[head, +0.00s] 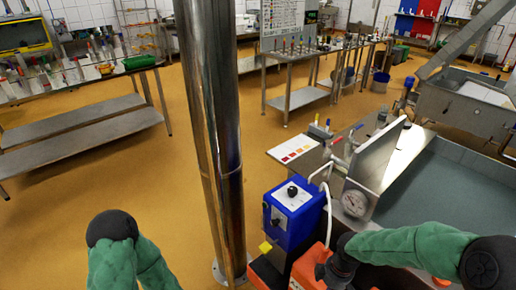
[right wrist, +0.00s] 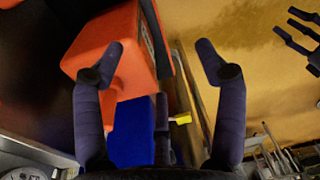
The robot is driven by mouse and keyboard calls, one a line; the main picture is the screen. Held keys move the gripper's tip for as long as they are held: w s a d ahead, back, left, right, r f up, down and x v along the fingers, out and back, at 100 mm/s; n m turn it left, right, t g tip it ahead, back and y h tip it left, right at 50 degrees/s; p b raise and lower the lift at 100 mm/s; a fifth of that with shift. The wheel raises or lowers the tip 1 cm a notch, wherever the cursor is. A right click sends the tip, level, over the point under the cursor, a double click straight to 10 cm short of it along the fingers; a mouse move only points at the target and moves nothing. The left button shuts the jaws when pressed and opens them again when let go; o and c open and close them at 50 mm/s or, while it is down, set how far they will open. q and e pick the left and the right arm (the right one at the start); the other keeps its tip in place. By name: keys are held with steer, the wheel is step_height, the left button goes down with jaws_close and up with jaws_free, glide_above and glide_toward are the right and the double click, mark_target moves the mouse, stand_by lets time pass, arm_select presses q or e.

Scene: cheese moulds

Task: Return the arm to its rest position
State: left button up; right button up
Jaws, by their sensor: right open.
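My right arm (head: 415,247) comes in from the lower right in a green sleeve. Its dark gripper (head: 338,268) is low in the head view, beside an orange machine part and in front of the steel vat. In the right wrist view this gripper (right wrist: 160,52) has its dark fingers spread wide, with nothing between them in its grasp. My left arm (head: 120,255) shows as a bent green sleeve at the lower left; its hand is outside the head view. Dark spread fingers at the upper right edge of the right wrist view look like my left gripper (right wrist: 303,38), partly cut off.
A steel post (head: 215,130) rises mid-view. A gauge (head: 355,203) sits at the vat (head: 440,190). Steel tables stand farther back. The yellow-brown floor (head: 110,185) at left is clear.

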steer(key=s+a+f+m+y, duration=0.1)
steer(key=s+a+f+m, duration=0.4)
steer(key=f+m, duration=0.2)
steer(key=s+a+f+m+y, duration=0.1)
steer(key=s+a+f+m, duration=0.4)
steer(key=f, duration=0.6)
steer(key=shift+s+a+f+m+y, duration=0.4)
steer(key=shift+a+m, duration=0.35)
steer(key=shift+m, duration=0.15)
